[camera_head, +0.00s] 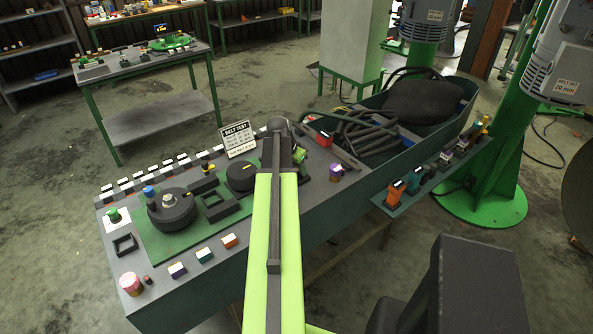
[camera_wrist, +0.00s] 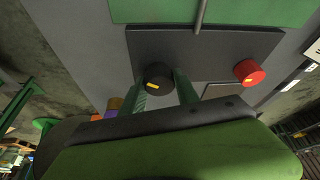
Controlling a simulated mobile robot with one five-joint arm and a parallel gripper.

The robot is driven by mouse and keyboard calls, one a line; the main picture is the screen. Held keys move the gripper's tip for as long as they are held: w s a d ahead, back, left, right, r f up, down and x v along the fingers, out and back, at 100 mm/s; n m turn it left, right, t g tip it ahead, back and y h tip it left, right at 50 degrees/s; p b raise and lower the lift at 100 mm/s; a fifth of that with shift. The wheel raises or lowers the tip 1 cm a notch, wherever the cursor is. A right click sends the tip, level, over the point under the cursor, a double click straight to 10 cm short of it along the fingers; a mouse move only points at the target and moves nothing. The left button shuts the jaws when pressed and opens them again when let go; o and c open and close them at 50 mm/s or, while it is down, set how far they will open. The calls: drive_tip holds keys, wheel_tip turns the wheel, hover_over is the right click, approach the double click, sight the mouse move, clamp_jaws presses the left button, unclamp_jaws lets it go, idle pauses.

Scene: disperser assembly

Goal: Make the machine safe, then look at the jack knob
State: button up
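In the wrist view a round black knob (camera_wrist: 157,74) with a yellow mark stands on a dark grey panel (camera_wrist: 205,50). My gripper (camera_wrist: 162,80) has its two green fingers apart, one on each side of this knob. I cannot tell whether they touch it. A red knob (camera_wrist: 249,72) stands on the same panel to the right. No readable label marks either knob as the jack knob. In the head view my arm hides most of my gripper, over the middle of the long bench (camera_head: 325,205).
On the bench, a green plate (camera_head: 150,236) bears a dark round disc (camera_head: 172,212); another disc (camera_head: 240,177) lies beside my arm. A "BELT TEST" sign (camera_head: 238,138) stands behind. Coloured blocks line the front edge. Belts and hoses (camera_head: 365,132) fill the right tray. A side shelf (camera_head: 412,196) holds small items.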

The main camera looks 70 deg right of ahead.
drive_tip(key=shift+w, duration=0.1)
drive_tip(key=c, duration=0.5)
drive_tip(key=shift+a, duration=0.45)
drive_tip(key=shift+d, duration=0.35)
